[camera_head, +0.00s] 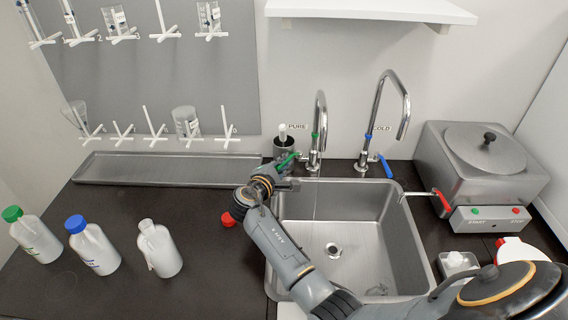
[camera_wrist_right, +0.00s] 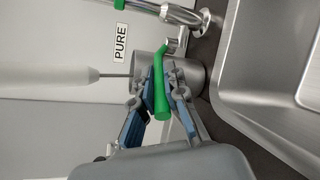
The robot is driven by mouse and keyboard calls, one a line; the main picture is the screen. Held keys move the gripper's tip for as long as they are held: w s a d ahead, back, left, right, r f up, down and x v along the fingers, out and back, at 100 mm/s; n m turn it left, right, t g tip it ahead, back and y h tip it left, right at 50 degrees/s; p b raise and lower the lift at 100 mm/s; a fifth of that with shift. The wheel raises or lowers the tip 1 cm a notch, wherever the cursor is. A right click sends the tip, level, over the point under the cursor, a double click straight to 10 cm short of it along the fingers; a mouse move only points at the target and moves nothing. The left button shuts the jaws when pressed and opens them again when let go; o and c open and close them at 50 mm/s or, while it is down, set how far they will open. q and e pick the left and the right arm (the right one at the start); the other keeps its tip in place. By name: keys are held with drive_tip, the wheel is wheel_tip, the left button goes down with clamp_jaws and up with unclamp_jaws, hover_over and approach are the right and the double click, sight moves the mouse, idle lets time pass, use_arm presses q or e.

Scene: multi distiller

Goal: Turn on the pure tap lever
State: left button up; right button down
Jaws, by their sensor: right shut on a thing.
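The pure tap (camera_head: 318,125), a tall chrome spout with a green ring, stands behind the sink's left part beside a PURE label (camera_head: 297,127). Its green lever (camera_head: 287,160) points left and toward me in the head view. My right gripper (camera_head: 277,177) is at the lever, reaching over the sink's left edge. In the right wrist view the green lever (camera_wrist_right: 161,88) lies between the two fingers of my right gripper (camera_wrist_right: 160,95), which are shut on it. The PURE label (camera_wrist_right: 120,42) also shows there. My left gripper is not in view.
A metal cup (camera_head: 284,146) with a brush stands behind the lever. The cold tap (camera_head: 385,110) with a blue lever is to the right. The sink (camera_head: 417,235) is below. A distiller (camera_head: 480,165) stands at right, several bottles (camera_head: 95,248) at left.

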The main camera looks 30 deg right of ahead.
drive_tip(key=c, duration=1.4)
unclamp_jaws()
drive_tip(key=shift+v, duration=3.75)
